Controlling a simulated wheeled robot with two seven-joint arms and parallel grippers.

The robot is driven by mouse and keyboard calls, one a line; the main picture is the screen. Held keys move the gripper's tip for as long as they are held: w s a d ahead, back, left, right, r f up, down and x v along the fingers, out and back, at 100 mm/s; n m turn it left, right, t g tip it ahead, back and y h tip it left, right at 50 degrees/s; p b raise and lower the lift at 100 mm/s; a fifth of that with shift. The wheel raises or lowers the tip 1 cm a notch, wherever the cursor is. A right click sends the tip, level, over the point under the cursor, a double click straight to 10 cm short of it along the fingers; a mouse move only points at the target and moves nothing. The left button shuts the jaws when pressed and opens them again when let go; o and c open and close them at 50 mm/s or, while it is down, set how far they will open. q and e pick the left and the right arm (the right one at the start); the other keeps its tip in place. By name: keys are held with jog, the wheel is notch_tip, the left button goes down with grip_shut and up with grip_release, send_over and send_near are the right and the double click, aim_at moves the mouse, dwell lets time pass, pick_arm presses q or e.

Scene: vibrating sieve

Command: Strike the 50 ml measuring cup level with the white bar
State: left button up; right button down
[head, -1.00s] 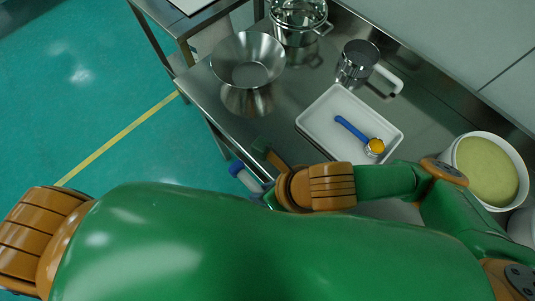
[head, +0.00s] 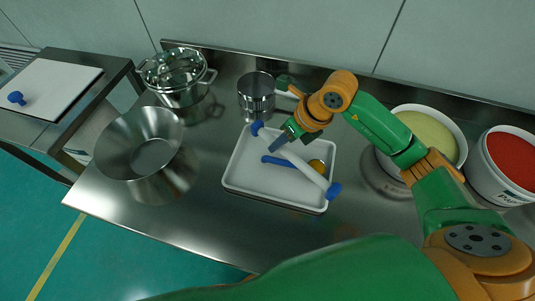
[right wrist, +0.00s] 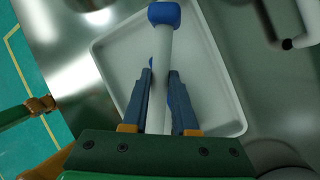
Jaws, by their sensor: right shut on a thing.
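The white bar (head: 305,166) has blue end caps and lies slantwise over the tray. My right gripper (head: 278,144) is shut on it near its upper-left part; the right wrist view shows the bar (right wrist: 165,48) between the two fingers (right wrist: 161,78). The 50 ml measuring cup (head: 317,165), with yellow contents and a blue handle (head: 276,160), is in the white tray (head: 245,182). The bar partly covers the cup and handle, and I cannot tell whether it touches the rim. The left gripper is not in the head view.
A steel bowl (head: 112,140) and lidded pot (head: 172,78) stand at left. A steel beaker (head: 256,100) stands behind the tray. Tubs of yellow-green powder (head: 427,133) and red powder (head: 514,160) stand at right. The steel table (head: 215,226) is clear in front of the tray.

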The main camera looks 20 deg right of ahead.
jog(key=shift+s+f+b, duration=0.15)
jog(key=shift+f+b, duration=0.4)
jog(key=shift+f, duration=0.3)
jog(key=shift+f+b, duration=0.55)
jog(key=shift+f, duration=0.2)
jog(key=shift+d+f, duration=0.15)
jog(key=shift+w+d, duration=0.35)
jog(key=shift+w+d+b, duration=0.25)
jog(key=shift+w+d, duration=0.2)
jog(key=shift+d, duration=0.35)
jog(key=shift+w+d+b, duration=0.25)
jog(key=shift+w+d, duration=0.2)
jog(key=shift+d, duration=0.4)
jog(key=shift+w+d+b, duration=0.25)
jog(key=shift+w+d, duration=0.2)
jog(key=shift+d, duration=0.35)
jog(key=shift+r+p, duration=0.5)
jog(key=shift+r, duration=0.2)
jog(key=shift+s+a+r+p, duration=0.15)
jog(key=shift+a+r+p, duration=0.1)
jog(key=shift+r+p, duration=0.35)
jog(key=shift+s+a+r+p, duration=0.1)
jog(key=shift+a+r+p, duration=0.1)
jog(key=shift+r+p, duration=0.4)
